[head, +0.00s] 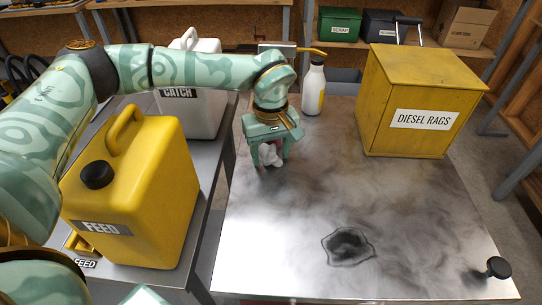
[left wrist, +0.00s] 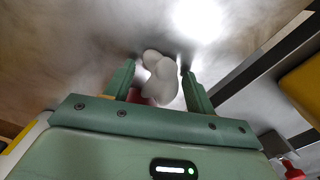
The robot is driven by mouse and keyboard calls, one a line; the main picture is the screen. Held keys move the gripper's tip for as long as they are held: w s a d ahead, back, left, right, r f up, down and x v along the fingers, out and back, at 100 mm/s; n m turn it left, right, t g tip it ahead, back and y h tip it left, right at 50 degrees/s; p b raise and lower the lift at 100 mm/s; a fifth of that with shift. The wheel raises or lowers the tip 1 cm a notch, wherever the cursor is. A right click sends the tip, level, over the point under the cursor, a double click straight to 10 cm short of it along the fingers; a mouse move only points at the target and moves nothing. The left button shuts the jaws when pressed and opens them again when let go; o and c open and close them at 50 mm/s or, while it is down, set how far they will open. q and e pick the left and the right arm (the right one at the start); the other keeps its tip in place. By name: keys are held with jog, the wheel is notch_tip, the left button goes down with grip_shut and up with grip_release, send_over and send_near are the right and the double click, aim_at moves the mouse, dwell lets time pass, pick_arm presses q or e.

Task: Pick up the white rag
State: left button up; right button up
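The white rag (head: 271,155) is a small crumpled bundle on the steel table, near its left edge. My left gripper (head: 269,160) points down over it with one finger on each side. In the left wrist view the rag (left wrist: 160,82) sits between the two open fingers (left wrist: 160,88), with a narrow gap visible on both sides. Something reddish shows beside the rag, partly hidden. My right gripper is not in view.
A yellow box (head: 415,95) labelled DIESEL RAGS stands at the back right, beside a white bottle (head: 314,90). A dark stained patch (head: 348,246) and a black knob (head: 498,267) are nearer. Yellow FEED (head: 150,190) and white CATCH (head: 203,105) cans stand left.

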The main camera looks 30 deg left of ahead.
aim_at(271, 149)
pick_arm(q)
jog(key=c, duration=0.6)
